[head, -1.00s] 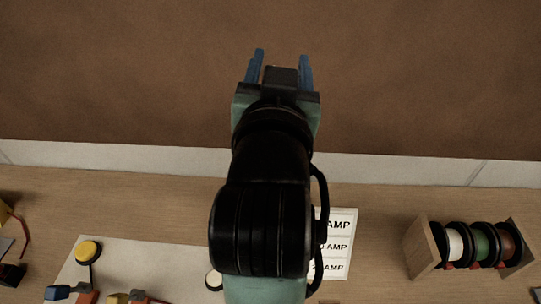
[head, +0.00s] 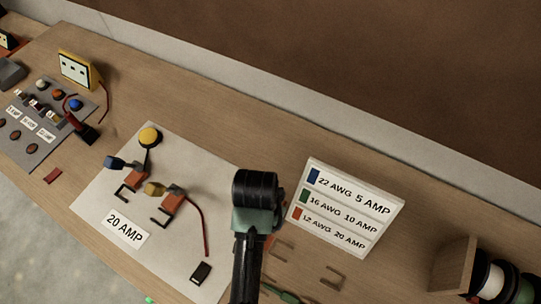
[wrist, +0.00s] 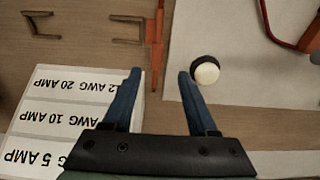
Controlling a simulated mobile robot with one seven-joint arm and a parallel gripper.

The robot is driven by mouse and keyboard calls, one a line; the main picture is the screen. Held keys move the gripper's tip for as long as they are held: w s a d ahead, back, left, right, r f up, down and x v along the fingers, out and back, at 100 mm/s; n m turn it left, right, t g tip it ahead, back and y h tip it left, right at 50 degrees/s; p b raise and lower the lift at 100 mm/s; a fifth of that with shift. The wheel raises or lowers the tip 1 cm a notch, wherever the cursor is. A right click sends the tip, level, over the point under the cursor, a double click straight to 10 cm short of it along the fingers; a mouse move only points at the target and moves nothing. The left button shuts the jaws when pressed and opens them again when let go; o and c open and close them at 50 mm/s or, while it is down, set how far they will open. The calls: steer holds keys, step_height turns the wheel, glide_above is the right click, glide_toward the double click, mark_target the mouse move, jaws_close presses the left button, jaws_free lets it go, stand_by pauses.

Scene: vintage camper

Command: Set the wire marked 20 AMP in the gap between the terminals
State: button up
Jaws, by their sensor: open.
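The chart (head: 345,210) ties orange to 12 AWG 20 AMP. An orange wire (wrist: 157,45) lies on the bench in the wrist view, and a bit of it shows beside my arm in the head view (head: 271,239). My gripper (wrist: 158,76) is open and empty, its blue fingertips to either side of the wire's near end; I cannot tell the height between them. In the head view my arm hides the fingers. Two orange terminals (head: 134,176) (head: 174,203) with dark clips stand on the pale board (head: 95,207), a gap between them, near a 20 AMP label (head: 126,229).
Two brackets (head: 282,250) (head: 333,277) and a green wire (head: 284,295) lie right of my arm. A white button (wrist: 206,72) sits close by my right finger. A yellow knob (head: 150,137) and red cable (head: 204,232) are on the board. A spool rack (head: 455,268) stands at right.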

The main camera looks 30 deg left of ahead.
steer(key=shift+w+d+f+p, duration=0.15)
steer(key=shift+f+p, duration=0.15)
steer(key=shift+f, duration=1.3)
steer(key=shift+w+d+f+p, duration=0.15)
steer(key=shift+f+p, duration=0.15)
steer(key=shift+f, duration=1.25)
steer(key=shift+s, duration=0.1)
jaws_close()
